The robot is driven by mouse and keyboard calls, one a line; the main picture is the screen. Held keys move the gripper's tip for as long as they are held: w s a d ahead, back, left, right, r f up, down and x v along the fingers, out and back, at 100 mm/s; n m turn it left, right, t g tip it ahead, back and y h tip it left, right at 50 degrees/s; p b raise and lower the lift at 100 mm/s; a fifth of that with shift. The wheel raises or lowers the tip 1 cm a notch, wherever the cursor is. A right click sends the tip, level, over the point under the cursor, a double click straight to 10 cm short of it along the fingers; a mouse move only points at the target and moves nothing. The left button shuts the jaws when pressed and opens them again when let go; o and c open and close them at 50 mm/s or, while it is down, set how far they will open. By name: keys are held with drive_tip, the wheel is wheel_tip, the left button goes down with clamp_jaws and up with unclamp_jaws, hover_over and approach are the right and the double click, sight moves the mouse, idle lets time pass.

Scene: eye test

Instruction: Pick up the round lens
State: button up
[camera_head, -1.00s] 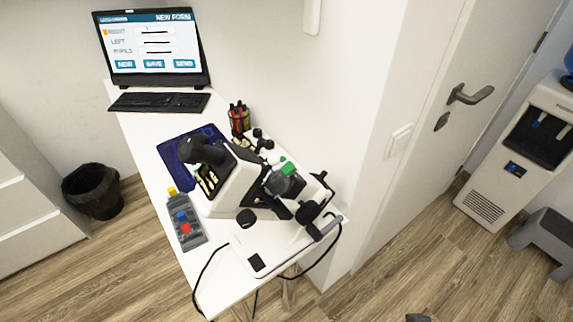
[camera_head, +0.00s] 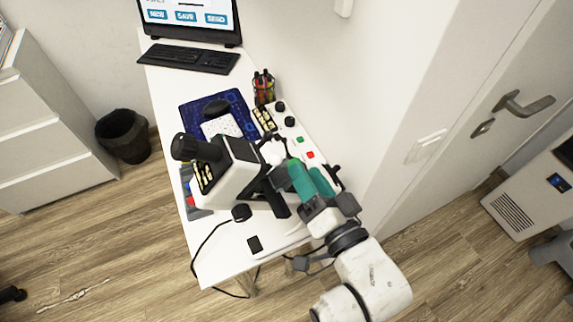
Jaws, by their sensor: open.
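My gripper (camera_head: 304,172) reaches in from the lower right over the white desk (camera_head: 165,95). Its two teal fingers are apart, with no object visible between them. It is at the right side of the black and white eye-test instrument (camera_head: 236,176). I cannot pick out a round lens with certainty. Small pale shapes by the instrument, just beyond the fingertips, are too small to identify. The instrument and my gripper hide part of the desk.
A patterned blue mat (camera_head: 237,100) with a black mouse (camera_head: 216,107), a pen holder (camera_head: 263,87), a keyboard (camera_head: 189,58) and a monitor (camera_head: 188,14) stand farther back. The wall (camera_head: 365,90) borders the desk's right side. A bin (camera_head: 123,136) stands left.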

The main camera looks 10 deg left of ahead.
sight(296, 158)
drive_tip(key=shift+p+x, duration=0.85)
drive_tip(key=shift+x, duration=2.6)
clamp_jaws()
